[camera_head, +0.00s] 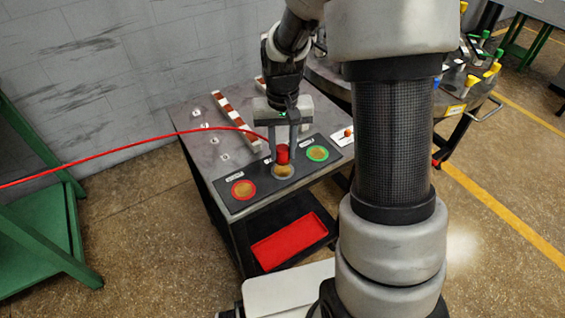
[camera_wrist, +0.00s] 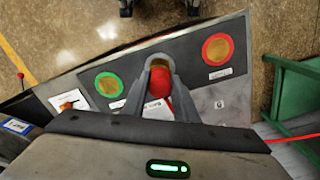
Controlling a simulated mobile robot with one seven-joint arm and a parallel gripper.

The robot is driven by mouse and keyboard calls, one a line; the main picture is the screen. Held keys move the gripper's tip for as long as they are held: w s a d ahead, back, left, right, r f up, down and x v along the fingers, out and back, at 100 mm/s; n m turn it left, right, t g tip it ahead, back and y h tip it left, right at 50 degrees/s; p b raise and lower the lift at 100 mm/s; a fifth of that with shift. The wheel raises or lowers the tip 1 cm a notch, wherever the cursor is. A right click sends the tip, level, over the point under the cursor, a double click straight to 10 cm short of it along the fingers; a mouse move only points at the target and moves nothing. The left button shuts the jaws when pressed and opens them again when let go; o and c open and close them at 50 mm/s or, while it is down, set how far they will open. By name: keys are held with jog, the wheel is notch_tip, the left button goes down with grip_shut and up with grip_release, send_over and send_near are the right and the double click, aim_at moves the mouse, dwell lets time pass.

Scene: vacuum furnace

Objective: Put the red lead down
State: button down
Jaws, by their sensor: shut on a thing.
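The red lead (camera_head: 283,154) ends in a red cylindrical plug, and its thin red cable (camera_head: 120,150) runs off to the left edge in the head view. My gripper (camera_head: 283,150) is shut on the plug, with a finger on each side. In the wrist view the red plug (camera_wrist: 159,83) sits between the fingers. The plug is held over or at the middle, grey-rimmed round spot (camera_head: 284,171) of a dark panel (camera_head: 262,191). I cannot tell whether it touches the spot.
The panel also has a red-ringed spot (camera_head: 243,189) and a green-ringed spot (camera_head: 317,153). A striped red and white bar (camera_head: 235,118) lies on the table (camera_head: 190,125). A red tray (camera_head: 290,241) is on the lower shelf. A green frame (camera_head: 35,225) stands left.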

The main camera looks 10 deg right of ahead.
aim_at(283, 160)
jog(key=shift+f+b, duration=0.35)
jog(key=shift+f, duration=1.6)
jog(key=shift+f, duration=0.15)
jog(key=c, duration=1.4)
grip_release()
